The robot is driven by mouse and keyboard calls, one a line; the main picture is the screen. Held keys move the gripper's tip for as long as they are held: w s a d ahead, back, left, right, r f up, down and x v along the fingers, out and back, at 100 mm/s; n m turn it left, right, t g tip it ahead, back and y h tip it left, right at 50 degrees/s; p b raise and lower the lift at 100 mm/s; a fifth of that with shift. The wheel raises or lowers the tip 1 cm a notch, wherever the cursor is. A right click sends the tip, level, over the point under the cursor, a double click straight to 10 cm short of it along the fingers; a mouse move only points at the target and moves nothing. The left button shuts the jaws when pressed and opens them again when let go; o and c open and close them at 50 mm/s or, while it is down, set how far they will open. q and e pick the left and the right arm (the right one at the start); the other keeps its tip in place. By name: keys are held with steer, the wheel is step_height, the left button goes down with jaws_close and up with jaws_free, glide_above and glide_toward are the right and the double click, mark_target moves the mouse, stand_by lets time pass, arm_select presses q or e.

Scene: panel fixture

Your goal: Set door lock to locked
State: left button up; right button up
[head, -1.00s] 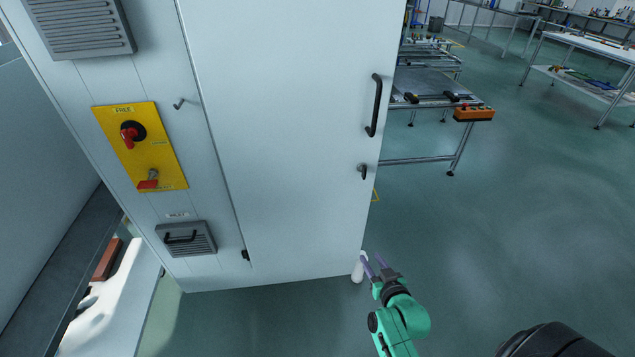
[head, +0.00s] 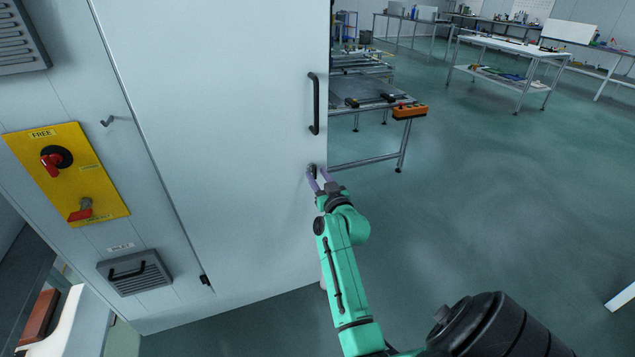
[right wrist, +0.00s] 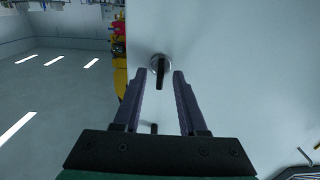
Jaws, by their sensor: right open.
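The door lock (head: 313,170) is a small dark turn-knob near the right edge of the white cabinet door (head: 220,130), below the long black handle (head: 314,103). In the right wrist view the lock (right wrist: 161,70) is a dark lever on a round metal base, pointing roughly along the fingers. In the wrist view the fingertips (right wrist: 158,75) lie on either side of the lever, with visible gaps; depth is hard to tell. My left gripper is out of view.
A yellow panel (head: 68,175) with red switches is on the cabinet's left. A metal table (head: 375,105) with an orange box (head: 409,111) stands behind the door's right edge. Open green floor (head: 500,200) lies to the right.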

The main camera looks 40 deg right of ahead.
steer(key=shift+r, duration=0.1)
steer(key=shift+c, duration=0.3)
jaws_close()
steer(key=shift+m+p, duration=0.35)
steer(key=shift+m, duration=0.15)
steer(key=m+p, duration=0.1)
steer(key=m, duration=0.2)
steer(key=m+p, duration=0.1)
steer(key=m, duration=0.3)
steer(key=m+p, duration=0.1)
steer(key=m, duration=0.4)
steer(key=m+p, duration=0.2)
steer(key=m, duration=0.2)
steer(key=shift+d+f+m, duration=0.2)
steer(key=shift+f+m, duration=0.05)
steer(key=shift+m, duration=0.15)
